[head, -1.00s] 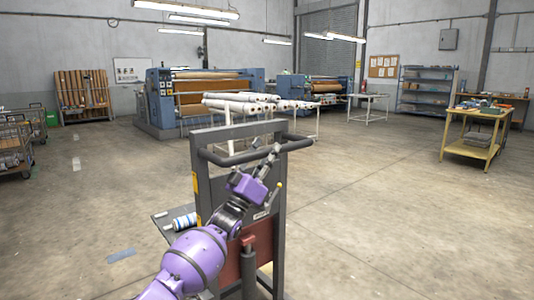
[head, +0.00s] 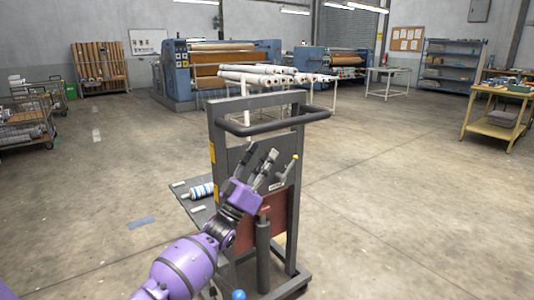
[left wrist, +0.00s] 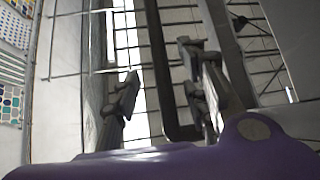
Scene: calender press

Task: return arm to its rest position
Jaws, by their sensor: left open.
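My left arm is purple and reaches up from the bottom of the head view. Its left gripper (head: 262,154) is open and empty, with the fingers pointing up. In the head view it shows in front of the grey upright panel of a cart (head: 218,132), below the cart's dark handle bar (head: 270,126). In the left wrist view the two dark fingers (left wrist: 158,66) stand apart with nothing between them. A dark bar (left wrist: 158,70) shows behind them there; I cannot tell whether they touch anything. My right gripper is not in view.
A lever with a yellow tip (head: 289,170) stands close right of the fingers. A striped roll (head: 203,190) lies on the cart's low deck. White rolls (head: 265,75) lie on a rack behind. Blue machines (head: 178,75) stand farther back. Floor is open on both sides.

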